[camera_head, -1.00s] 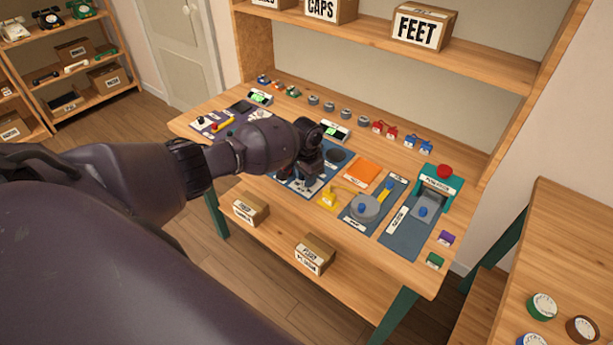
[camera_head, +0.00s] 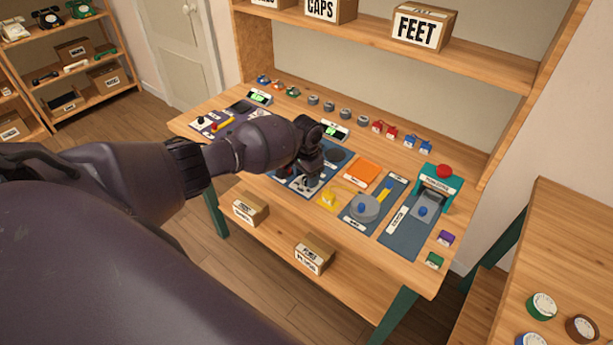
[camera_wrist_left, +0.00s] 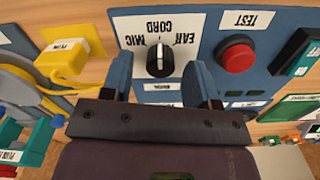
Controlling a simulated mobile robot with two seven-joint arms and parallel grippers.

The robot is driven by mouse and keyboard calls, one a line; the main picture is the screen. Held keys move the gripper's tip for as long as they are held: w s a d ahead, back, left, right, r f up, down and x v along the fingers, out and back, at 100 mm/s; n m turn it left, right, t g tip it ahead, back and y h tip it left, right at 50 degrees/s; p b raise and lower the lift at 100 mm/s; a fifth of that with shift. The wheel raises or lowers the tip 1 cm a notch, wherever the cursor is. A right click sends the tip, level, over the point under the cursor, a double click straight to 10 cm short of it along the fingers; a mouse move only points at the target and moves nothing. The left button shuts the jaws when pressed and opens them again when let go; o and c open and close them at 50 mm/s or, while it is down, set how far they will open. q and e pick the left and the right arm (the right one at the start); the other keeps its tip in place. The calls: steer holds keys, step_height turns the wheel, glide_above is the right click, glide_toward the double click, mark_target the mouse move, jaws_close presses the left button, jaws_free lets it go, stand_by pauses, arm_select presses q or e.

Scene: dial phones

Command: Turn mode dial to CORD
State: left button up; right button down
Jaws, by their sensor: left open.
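The mode dial (camera_wrist_left: 159,62) is a black knob with a white line on a white label plate. MIC, CORD and EAR are printed around it, upside down in the left wrist view. The white line appears to point up toward CORD. My left gripper (camera_wrist_left: 160,72) is open, with one blue finger on each side of the knob and gaps visible. In the head view my left gripper (camera_head: 310,181) is low over the blue test panel (camera_head: 283,178) and hides the dial. My right gripper is not in view.
A red TEST button (camera_wrist_left: 237,56) and a dark rocker switch (camera_wrist_left: 300,55) lie right of the dial. A yellow tagged plug (camera_wrist_left: 70,60) is at left. In the head view, an orange mat (camera_head: 362,172) and a green press (camera_head: 440,184) stand right of my gripper.

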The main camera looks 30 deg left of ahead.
arm_select(q)
step_height(320, 180, up, 10)
steer(key=shift+r, duration=0.15)
stand_by(0.3)
stand_by(0.9)
